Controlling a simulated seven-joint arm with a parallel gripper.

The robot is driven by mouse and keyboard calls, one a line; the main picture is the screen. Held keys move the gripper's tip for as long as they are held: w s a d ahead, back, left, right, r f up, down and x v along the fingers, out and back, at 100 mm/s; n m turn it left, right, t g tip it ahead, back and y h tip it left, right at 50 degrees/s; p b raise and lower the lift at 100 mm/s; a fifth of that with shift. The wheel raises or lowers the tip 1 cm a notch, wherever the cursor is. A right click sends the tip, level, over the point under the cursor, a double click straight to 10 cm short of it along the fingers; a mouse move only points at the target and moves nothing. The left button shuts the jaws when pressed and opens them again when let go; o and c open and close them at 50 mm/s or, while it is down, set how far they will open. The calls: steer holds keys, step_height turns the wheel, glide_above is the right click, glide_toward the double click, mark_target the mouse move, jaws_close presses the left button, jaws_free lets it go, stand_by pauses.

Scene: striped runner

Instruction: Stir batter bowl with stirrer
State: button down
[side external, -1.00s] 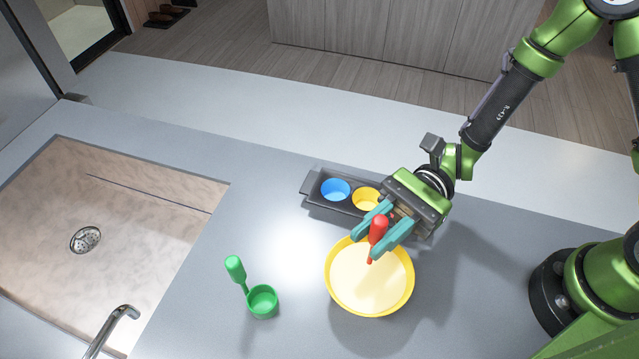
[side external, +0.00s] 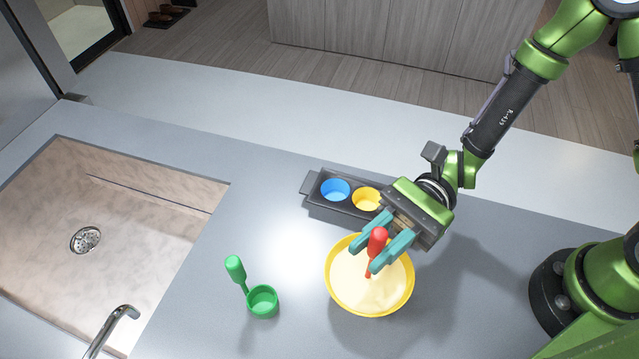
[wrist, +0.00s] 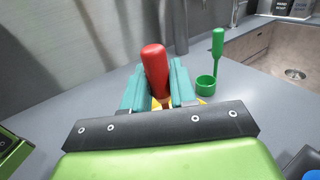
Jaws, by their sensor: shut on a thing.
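The yellow batter bowl (side external: 345,298) stands on the grey counter and holds pale cream batter. My gripper (side external: 378,250) is above the bowl, its teal fingers shut on the red stirrer (side external: 378,238). The stirrer is near upright, its handle up and its thin lower end down at the batter in the bowl. In the wrist view the red stirrer (wrist: 154,68) stands between the teal fingers, and only slivers of the yellow bowl (wrist: 204,101) show past them. The stirrer's lowest tip is hidden.
A green ladle-like cup with a handle (side external: 262,301) stands left of the bowl. A dark tray (side external: 310,187) with blue (side external: 335,189) and yellow (side external: 366,199) cups lies behind the bowl, close to my gripper. A sink (side external: 130,240) is at the left. Counter between sink and tray is clear.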

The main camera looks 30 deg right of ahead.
mark_target(380, 232)
steer(key=shift+r, duration=3.2)
steer(key=shift+r, duration=2)
steer(key=w+d+r+m+t+h, duration=0.1)
steer(key=w+d+r+m+t, duration=0.25)
steer(key=w+d+t, duration=0.3)
steer(key=w+d+r+m+t, duration=0.2)
steer(key=w+d+m+t, duration=0.35)
steer(key=w, duration=0.25)
steer(key=w+d+r+m+t+h, duration=0.2)
steer(key=w+d+m+t+h, duration=0.2)
steer(key=d, duration=0.5)
steer(key=w+d+r+m+t+h, duration=0.2)
steer(key=w+d+m+t+h, duration=0.2)
steer(key=d+h, duration=0.3)
steer(key=d+t, duration=0.1)
steer(key=d, duration=0.1)
steer(key=shift+d+m+t, duration=0.3)
steer(key=shift+t, duration=0.1)
steer(key=shift+a, duration=0.1)
